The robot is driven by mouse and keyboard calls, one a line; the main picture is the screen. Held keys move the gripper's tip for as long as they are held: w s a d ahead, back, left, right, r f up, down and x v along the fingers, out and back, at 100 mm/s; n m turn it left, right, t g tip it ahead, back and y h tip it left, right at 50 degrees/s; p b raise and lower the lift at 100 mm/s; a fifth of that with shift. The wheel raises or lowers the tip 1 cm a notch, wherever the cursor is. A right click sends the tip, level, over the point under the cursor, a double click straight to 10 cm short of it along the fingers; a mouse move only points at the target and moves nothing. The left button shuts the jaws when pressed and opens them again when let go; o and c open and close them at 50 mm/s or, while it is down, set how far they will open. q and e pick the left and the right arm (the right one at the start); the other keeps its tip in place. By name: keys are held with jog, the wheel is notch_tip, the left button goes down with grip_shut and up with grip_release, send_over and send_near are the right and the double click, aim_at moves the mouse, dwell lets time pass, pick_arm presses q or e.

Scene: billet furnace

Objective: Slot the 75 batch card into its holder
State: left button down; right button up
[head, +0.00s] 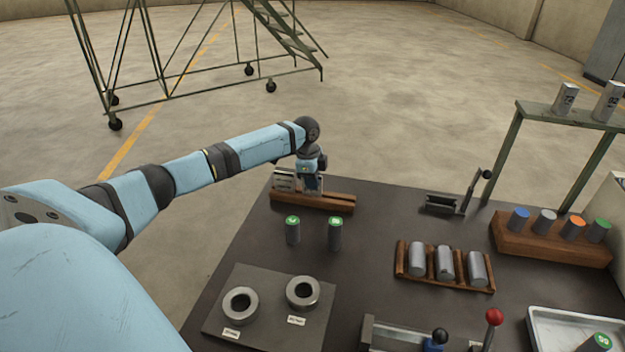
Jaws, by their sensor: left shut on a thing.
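My left gripper (312,188) reaches down at the back left edge of the dark table. It is shut on a small thin pale piece that looks like a batch card; its number is too small to read and the fingers partly hide it. A long wooden holder (338,203) lies directly below and around the fingertips. Another pale card (284,180) with dark marks stands at the holder's left end, left of the gripper. I cannot tell whether the gripped piece sits in the holder's slot or just above it. My right gripper is out of view.
Two dark cylinders with green tops (335,234) stand in front of the holder. A plate with two rings (240,304) is at front left. A wooden rack of grey billets (446,264), a lever fixture (447,203) and a block with coloured-top cylinders (550,242) are to the right.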

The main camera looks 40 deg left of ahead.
pick_arm(q)
jog(key=shift+f, duration=0.3)
jog(key=c, duration=1.2)
grip_release()
jog(key=r, duration=0.4)
jog(key=a+r, duration=0.1)
jog(key=r, duration=0.8)
jog(key=shift+s+a+r, duration=0.25)
jog(key=shift+s+r, duration=0.15)
